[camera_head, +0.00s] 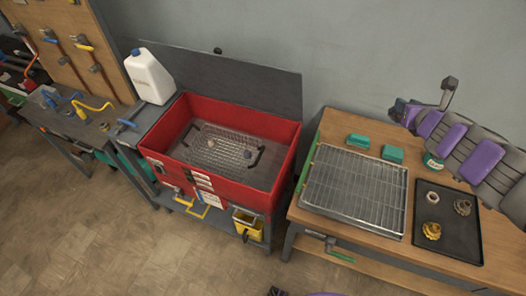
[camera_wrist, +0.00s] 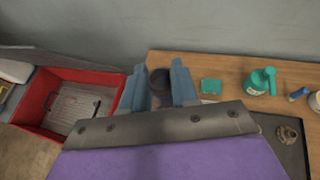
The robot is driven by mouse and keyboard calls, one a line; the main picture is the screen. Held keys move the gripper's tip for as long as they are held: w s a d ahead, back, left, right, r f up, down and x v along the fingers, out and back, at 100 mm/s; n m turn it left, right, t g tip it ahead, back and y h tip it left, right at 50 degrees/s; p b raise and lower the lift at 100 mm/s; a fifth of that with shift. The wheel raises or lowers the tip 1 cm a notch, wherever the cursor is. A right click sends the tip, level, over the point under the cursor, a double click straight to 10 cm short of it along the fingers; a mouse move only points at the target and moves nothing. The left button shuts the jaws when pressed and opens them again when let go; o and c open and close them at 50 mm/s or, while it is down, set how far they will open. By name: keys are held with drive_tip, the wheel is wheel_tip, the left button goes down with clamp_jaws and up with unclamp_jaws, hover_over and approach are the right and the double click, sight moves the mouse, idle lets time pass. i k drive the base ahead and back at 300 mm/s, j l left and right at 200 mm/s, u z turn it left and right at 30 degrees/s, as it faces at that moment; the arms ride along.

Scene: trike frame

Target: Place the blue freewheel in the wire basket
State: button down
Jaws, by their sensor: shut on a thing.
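My gripper (camera_wrist: 159,88) is shut on a dark, round thing (camera_wrist: 159,79) that looks like the blue freewheel. Its fingers hide its sides, and its blue is hard to make out. The wire basket (camera_head: 213,160) sits inside the red washer tub (camera_head: 285,165) with dark handles, and small items lie in it. In the wrist view the tub (camera_wrist: 112,82) is left of my gripper, apart from it. In the head view my purple arm reaches in from the right above the wooden bench, and the freewheel cannot be made out there.
The black tray (camera_head: 455,240) holds several ring-like parts. A wire rack (camera_head: 355,190) lies on the bench, with green boxes (camera_head: 392,153) behind it. The tub's raised lid (camera_head: 235,78) stands at its back. A white jug (camera_head: 150,75) stands left of the tub.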

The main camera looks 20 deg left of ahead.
sight(215, 153)
drive_tip(key=j+u, duration=0.35)
drive_tip(key=j, duration=1.75)
drive_tip(key=i+j+u, duration=0.1)
drive_tip(key=j, duration=0.3)
drive_tip(key=i+j+u, duration=0.15)
drive_tip(key=i+j, duration=0.15)
